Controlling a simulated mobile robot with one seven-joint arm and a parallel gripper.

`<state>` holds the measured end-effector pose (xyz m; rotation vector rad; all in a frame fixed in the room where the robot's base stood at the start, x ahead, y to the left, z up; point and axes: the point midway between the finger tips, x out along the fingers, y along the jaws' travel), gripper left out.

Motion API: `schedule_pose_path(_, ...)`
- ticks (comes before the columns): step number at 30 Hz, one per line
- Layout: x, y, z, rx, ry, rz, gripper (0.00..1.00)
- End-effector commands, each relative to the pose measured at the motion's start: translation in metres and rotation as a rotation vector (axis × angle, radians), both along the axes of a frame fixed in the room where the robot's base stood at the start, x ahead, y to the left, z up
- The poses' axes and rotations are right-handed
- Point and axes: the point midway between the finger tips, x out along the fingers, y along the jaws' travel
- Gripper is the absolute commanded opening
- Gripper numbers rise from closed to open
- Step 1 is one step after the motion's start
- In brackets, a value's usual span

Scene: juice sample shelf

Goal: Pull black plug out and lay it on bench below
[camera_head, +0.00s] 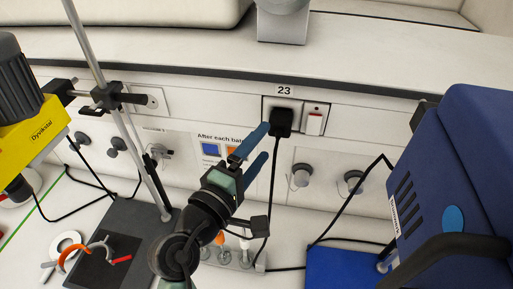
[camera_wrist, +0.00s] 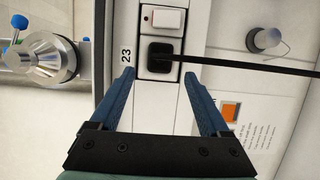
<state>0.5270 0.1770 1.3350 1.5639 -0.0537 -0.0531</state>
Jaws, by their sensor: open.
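The black plug (camera_head: 282,121) sits in the wall socket under the label "23", with its cord hanging down to the bench (camera_head: 186,196). In the wrist view the plug (camera_wrist: 160,57) lies ahead of the fingertips, roughly between their lines, with its cord running off to the right. My gripper (camera_head: 254,146) is open and empty, its two blue fingers pointing at the socket panel from the lower left. In the wrist view my gripper (camera_wrist: 158,78) shows a clear gap between the fingers. The plug appears apart from both fingers.
A white rocker switch (camera_head: 314,122) is right of the plug. Grey valve knobs (camera_head: 301,175) stick out below. A blue machine (camera_head: 455,190) fills the right side. A metal stand (camera_head: 130,135) with a yellow stirrer (camera_head: 35,135) is at left. A power strip (camera_head: 232,256) lies on the bench.

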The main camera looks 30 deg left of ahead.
Motion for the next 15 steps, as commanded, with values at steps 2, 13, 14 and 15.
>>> schedule_pose_path(2, 0.013, -0.002, 0.002, 0.000, -0.003, -0.003, 0.80)
schedule_pose_path(13, 0.059, -0.006, 0.001, 0.003, -0.002, -0.003, 0.80)
schedule_pose_path(14, 0.061, -0.006, 0.001, 0.003, -0.002, -0.003, 0.80)
schedule_pose_path(15, 0.063, -0.006, 0.001, 0.003, -0.002, -0.003, 0.80)
